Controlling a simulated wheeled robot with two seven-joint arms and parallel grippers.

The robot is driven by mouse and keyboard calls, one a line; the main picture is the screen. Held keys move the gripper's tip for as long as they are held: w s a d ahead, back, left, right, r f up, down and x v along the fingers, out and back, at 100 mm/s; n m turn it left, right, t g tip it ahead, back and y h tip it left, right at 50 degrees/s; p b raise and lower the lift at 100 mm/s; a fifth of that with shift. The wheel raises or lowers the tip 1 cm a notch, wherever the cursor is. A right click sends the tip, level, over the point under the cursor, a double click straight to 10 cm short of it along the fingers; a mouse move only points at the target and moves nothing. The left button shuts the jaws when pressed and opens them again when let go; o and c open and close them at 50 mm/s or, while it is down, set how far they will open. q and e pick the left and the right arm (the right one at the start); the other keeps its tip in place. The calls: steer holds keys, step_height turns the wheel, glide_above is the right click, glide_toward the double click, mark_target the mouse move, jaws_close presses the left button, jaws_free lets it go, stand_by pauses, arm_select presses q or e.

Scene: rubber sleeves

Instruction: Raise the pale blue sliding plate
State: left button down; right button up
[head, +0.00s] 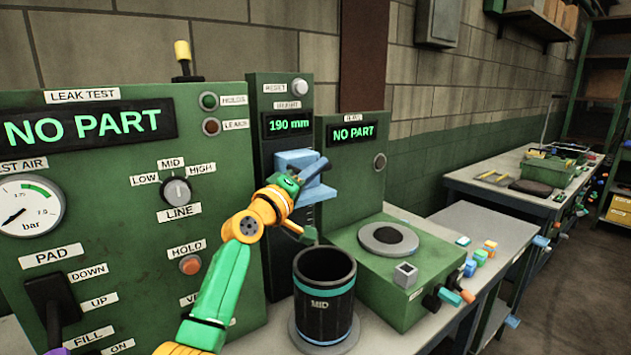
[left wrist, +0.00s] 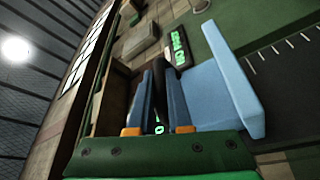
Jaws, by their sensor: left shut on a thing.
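The pale blue sliding plate (head: 297,160) stands out from the front of the dark green column with the 190 mm readout. It also shows large in the left wrist view (left wrist: 235,80), beside the ruled scale.
A black cup (head: 325,280) marked MID stands on a round base below the gripper. A green box (head: 390,290) with a round pad is to its right. The leak test panel (head: 110,200) is on the left, with the lever (head: 50,300) low down. Colored blocks (head: 478,257) lie farther right.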

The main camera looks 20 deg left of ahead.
arm_select(q)
step_height(320, 180, up, 2)
steer(key=shift+r+p, duration=0.1)
steer(key=shift+p, duration=0.3)
steer(key=shift+a+r, duration=0.1)
arm_select(e)
steer(key=shift+r, duration=0.85)
arm_select(q)
steer(key=shift+r, duration=0.1)
steer(key=c, duration=0.8)
jaws_free()
steer(key=shift+c, duration=0.2)
arm_select(e)
steer(key=shift+w, duration=0.1)
arm_select(q)
steer(key=shift+f, duration=0.2)
